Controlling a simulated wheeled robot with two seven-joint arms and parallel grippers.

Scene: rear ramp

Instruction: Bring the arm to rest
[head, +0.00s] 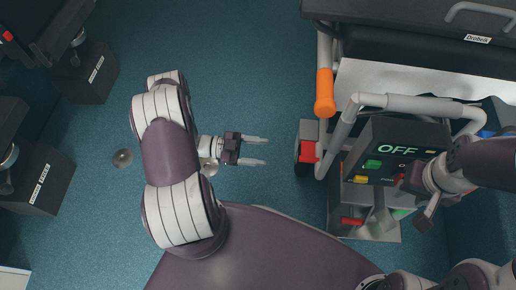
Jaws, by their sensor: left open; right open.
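My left arm (170,150) comes in from the left, bent, with white and purple links. Its gripper (262,151) points right over the teal floor, its two fingers apart and nothing between them. My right arm comes in from the right edge. Its gripper (424,205) is beside the dark box marked OFF (400,133); the fingers are partly hidden, and I cannot tell whether they touch the box.
A trolley with a grey tube frame (345,122) and an orange grip (325,92) stands at the right. Black blocks (88,74) with labels stand at the left.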

